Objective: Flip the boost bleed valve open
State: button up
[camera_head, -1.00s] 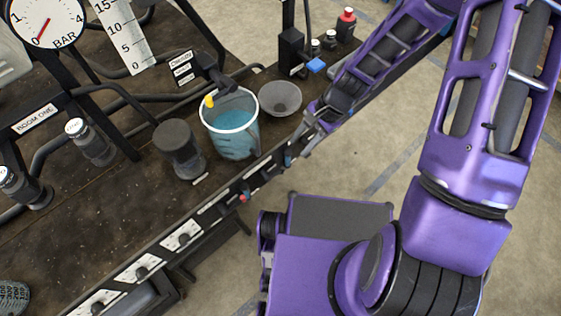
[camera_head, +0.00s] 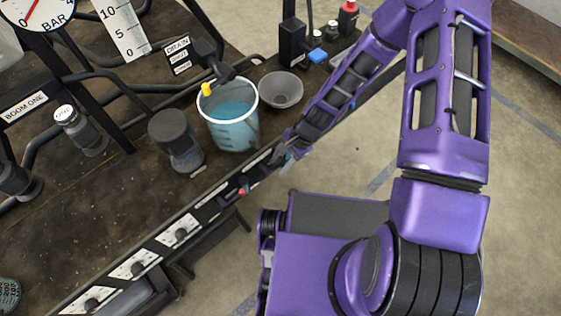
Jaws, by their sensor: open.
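My gripper (camera_head: 281,158) is at the front edge of the dark workbench, right of the bucket, at the far end of my purple arm. It is small here and its fingers appear apart, with nothing visible between them. A strip of labelled controls runs along the bench's front edge. A small red-tipped control (camera_head: 243,191) sits on it, left of and below my gripper. A blue handle (camera_head: 317,55) stands beside a black block at the back right. No label naming the boost bleed valve is readable, so I cannot tell which control it is.
A clear bucket of blue liquid (camera_head: 231,116) stands close to the edge, with a grey bowl (camera_head: 281,90) behind it and a dark-capped jar (camera_head: 176,140) left of it. Black pipes and a pressure gauge (camera_head: 36,10) fill the left. Open floor lies right of the bench.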

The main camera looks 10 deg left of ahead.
grip_shut()
jog(key=shift+s+r+t+h+p, duration=0.1)
jog(key=shift+r+t+h+p, duration=0.2)
jog(key=shift+s+a+r+t+h+p, duration=0.1)
jog(key=shift+r+t+h+p, duration=0.15)
jog(key=shift+t+h, duration=0.35)
jog(key=shift+s+a+r+t+h+p, duration=0.1)
jog(key=shift+r+t+h, duration=0.1)
jog(key=shift+t+h, duration=0.4)
grip_release()
jog(key=shift+w, duration=0.1)
jog(key=shift+r, duration=0.15)
